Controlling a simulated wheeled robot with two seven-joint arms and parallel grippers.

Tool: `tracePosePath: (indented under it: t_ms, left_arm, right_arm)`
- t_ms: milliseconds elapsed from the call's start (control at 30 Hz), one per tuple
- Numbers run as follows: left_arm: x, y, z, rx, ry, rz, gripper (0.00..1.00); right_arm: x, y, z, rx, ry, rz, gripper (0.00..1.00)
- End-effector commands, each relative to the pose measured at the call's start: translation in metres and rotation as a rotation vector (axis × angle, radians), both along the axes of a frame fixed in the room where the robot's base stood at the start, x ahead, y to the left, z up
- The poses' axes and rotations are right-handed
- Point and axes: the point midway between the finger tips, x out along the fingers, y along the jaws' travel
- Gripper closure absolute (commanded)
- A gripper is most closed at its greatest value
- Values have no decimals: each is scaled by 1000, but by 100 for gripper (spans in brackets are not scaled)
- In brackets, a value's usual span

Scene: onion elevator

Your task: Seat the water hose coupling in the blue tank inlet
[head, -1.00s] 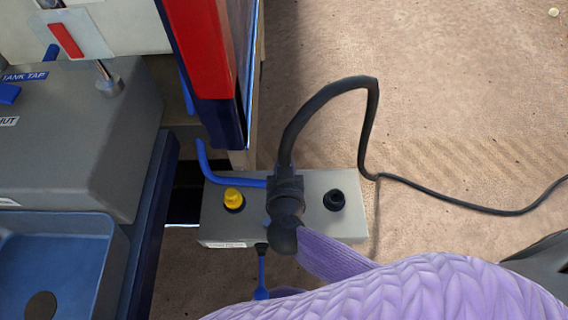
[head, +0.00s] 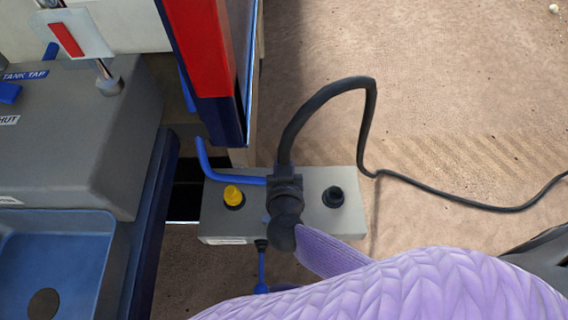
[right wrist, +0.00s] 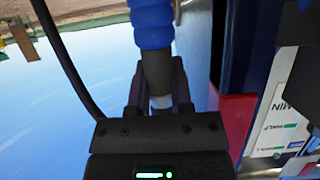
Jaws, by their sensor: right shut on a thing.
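My right gripper (head: 285,188), seen from above in the head view, is over the middle of a grey inlet box (head: 309,220). In the right wrist view my right gripper (right wrist: 158,92) is shut on the dark grey water hose coupling (right wrist: 156,68). A ribbed blue hose (right wrist: 152,22) runs from the coupling; it also shows in the head view as a bent blue length (head: 204,160). A small bit of blue (head: 267,219) shows beside the gripper on the box, perhaps the inlet. The gripper hides the coupling's end, so I cannot tell whether it is seated. My left gripper is out of view.
The box also bears a yellow fitting (head: 233,196) and a black fitting (head: 333,196). A blue piece (head: 261,265) hangs at its front. A red and blue post (head: 203,60) stands behind. A grey unit and blue basin (head: 60,222) are left.

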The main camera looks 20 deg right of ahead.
Motion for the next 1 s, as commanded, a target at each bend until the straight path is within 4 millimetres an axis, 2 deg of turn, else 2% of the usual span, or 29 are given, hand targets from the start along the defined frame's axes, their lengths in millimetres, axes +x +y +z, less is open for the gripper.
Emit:
tracePosePath:
  t_ms: [700,1000]
  left_arm:
    - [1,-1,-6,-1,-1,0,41]
    - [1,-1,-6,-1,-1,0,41]
  right_arm:
    - [0,0,-14,0,0,0,100]
    - [0,0,-14,0,-1,0,100]
